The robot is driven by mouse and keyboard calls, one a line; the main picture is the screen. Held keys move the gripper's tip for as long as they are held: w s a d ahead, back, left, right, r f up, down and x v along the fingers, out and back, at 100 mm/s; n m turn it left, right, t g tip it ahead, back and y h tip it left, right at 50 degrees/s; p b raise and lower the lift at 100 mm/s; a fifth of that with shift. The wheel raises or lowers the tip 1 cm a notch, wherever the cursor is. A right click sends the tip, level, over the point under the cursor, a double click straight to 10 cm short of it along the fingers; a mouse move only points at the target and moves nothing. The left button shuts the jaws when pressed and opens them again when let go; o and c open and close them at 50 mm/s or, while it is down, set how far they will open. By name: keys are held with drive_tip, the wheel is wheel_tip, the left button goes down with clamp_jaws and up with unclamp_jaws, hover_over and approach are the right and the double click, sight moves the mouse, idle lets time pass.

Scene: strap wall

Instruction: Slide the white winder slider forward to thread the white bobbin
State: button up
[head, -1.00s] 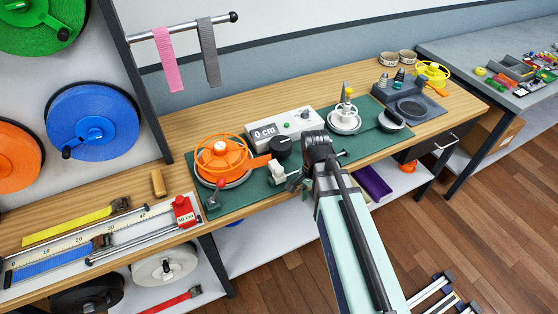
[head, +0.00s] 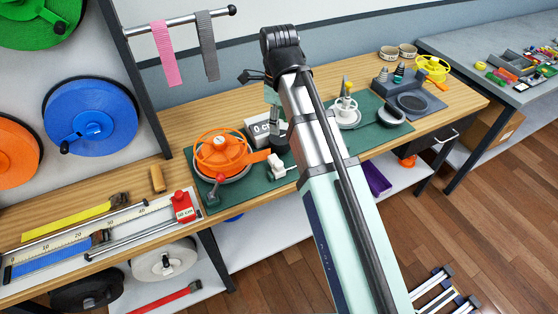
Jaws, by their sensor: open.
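The white bobbin (head: 346,106) stands on a round white base on the green mat, right of my arm. A small white block (head: 276,163), possibly the white winder slider, sits at the mat's front edge beside the orange reel; I cannot confirm which part it is. My arm reaches up across the bench, with its dark wrist high above the back of the mat. My gripper (head: 273,126) seems to hang below the wrist, open, near the length display and left of the bobbin. The arm and small size hide much of it. I see nothing held.
The orange reel (head: 222,152) stands left on the green mat (head: 250,188). The length display (head: 260,128) is partly covered. The ruler (head: 110,226) lies at the left.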

sight(279, 163)
wheel_tip(279, 163, down, 17)
drive_tip(key=p, duration=0.3)
idle(0.5)
clamp_jaws()
